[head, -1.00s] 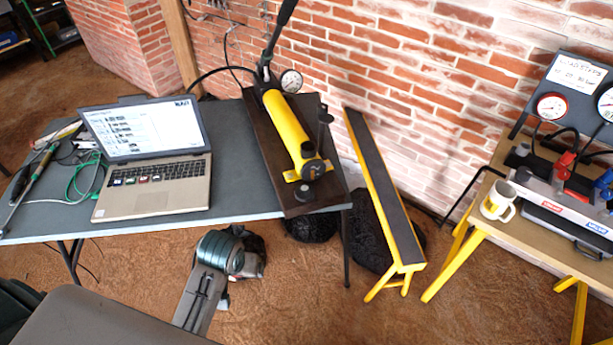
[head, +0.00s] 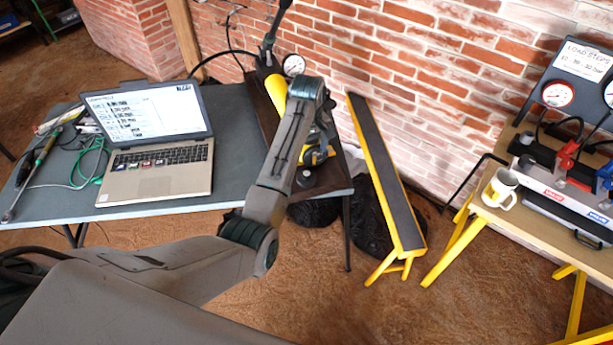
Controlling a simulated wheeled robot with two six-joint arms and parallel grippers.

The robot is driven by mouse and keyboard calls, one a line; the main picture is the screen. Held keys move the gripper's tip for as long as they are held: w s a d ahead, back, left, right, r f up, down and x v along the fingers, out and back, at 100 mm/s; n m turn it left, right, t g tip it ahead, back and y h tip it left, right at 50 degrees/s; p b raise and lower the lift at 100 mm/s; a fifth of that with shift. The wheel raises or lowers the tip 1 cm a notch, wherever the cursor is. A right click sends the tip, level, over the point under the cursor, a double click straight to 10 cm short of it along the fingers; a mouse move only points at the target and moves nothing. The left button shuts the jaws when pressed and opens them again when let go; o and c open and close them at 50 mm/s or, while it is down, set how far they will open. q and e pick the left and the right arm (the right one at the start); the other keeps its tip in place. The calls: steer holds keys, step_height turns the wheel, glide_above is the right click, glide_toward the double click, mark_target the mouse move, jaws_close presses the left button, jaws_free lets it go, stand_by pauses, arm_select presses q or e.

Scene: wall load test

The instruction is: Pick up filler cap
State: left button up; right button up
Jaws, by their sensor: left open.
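The filler cap (head: 305,178) appears to be the small dark round piece near the front edge of the dark board on the grey table. My left arm comes in from the lower left and reaches up over the board. My left gripper (head: 322,138) is small and partly hidden at the end of the arm, above and slightly right of the cap. It is open and apart from the cap. The yellow hand pump (head: 269,82) on the board is largely covered by my forearm. My right gripper is not in view.
An open laptop (head: 155,150) and tangled cables stand left on the grey table (head: 160,222). A narrow yellow-legged bench (head: 385,170) leans right of it. A wooden stand at right holds a mug (head: 500,188) and gauges (head: 557,94). A brick wall is behind.

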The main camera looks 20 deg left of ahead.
arm_select(q)
steer(key=p, duration=0.1)
glide_above(307, 174)
step_height(307, 174, down, 5)
steer(key=shift+w+f, duration=0.1)
steer(key=shift+f, duration=0.05)
steer(key=shift+f+p, duration=0.25)
steer(key=shift+p, duration=0.15)
steer(key=f, duration=0.2)
steer(key=f+p, duration=0.1)
steer(key=shift+s+f+p, duration=0.2)
steer(key=shift+f+p, duration=0.1)
steer(key=shift+f, duration=0.55)
steer(key=c, duration=1.1)
